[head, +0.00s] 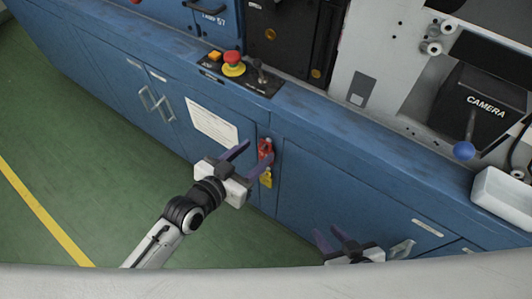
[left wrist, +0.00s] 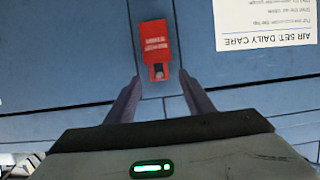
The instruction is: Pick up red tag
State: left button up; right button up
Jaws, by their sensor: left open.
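The red tag (head: 265,148) hangs on the front of the blue cabinet, above a yellow tag (head: 266,179). In the left wrist view the red tag (left wrist: 155,40) has white lettering and lies just beyond the fingertips, roughly in line with the gap between them. My left gripper (head: 259,151) is open, with its purple fingers apart and pointing at the cabinet beside the tag.
A white notice (head: 212,126) is on the cabinet left of the tags. Door handles (head: 157,104) stick out further left. On the ledge above are a red stop button (head: 232,58) and a lever (head: 260,72). Green floor (head: 75,150) is clear at left.

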aim_at(262, 148)
pick_arm(q)
jog(key=shift+x, duration=1.55)
jog(key=shift+s, duration=0.1)
jog(key=c, duration=1.2)
grip_shut()
jog(key=shift+r, duration=0.15)
